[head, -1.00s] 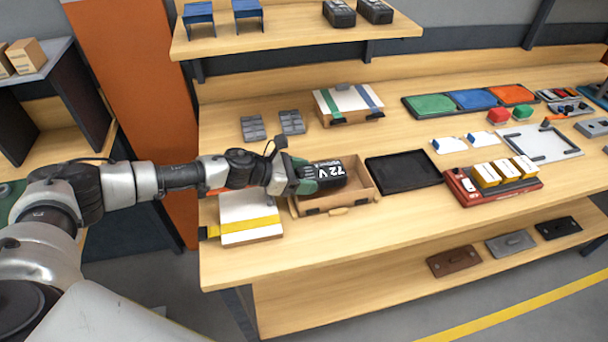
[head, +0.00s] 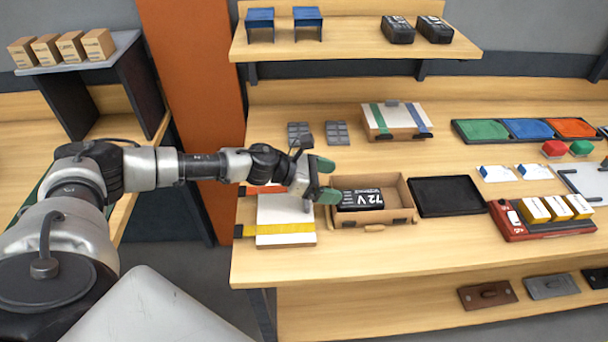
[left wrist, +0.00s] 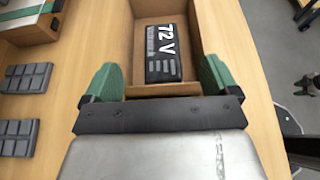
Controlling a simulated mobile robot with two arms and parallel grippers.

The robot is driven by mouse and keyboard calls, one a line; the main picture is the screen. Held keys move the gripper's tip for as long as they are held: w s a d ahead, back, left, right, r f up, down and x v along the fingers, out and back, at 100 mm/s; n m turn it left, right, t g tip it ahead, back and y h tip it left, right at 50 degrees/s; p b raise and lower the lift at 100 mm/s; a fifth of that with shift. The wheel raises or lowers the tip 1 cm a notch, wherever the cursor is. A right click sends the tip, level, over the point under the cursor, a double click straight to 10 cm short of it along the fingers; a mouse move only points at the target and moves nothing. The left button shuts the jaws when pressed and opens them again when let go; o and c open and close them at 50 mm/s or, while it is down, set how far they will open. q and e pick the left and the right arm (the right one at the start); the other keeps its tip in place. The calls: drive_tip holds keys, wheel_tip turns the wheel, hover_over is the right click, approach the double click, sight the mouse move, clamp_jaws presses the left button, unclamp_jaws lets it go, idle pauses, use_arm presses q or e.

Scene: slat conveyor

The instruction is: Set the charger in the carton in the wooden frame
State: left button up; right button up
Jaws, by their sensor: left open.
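My left gripper (head: 327,180) is at the left side of the box. Its green fingers are apart and empty, and in the left wrist view the gripper (left wrist: 160,78) points at the block without touching it. My right gripper is not in view.
A white board with a yellow strap (head: 285,212) lies left of the box, under my left arm. A black tray (head: 446,196) is close on its right. Behind stand grey pads (head: 336,132) and a strapped case (head: 395,119). Small cartons (head: 72,47) stand on a shelf at far left.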

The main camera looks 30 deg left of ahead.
use_arm(q)
drive_tip(key=b+v, duration=0.1)
drive_tip(key=v, duration=0.6)
drive_tip(key=shift+s+a+b, duration=0.2)
drive_tip(key=shift+a+b, duration=0.05)
drive_tip(key=shift+b, duration=0.1)
drive_tip(key=shift+r, duration=0.1)
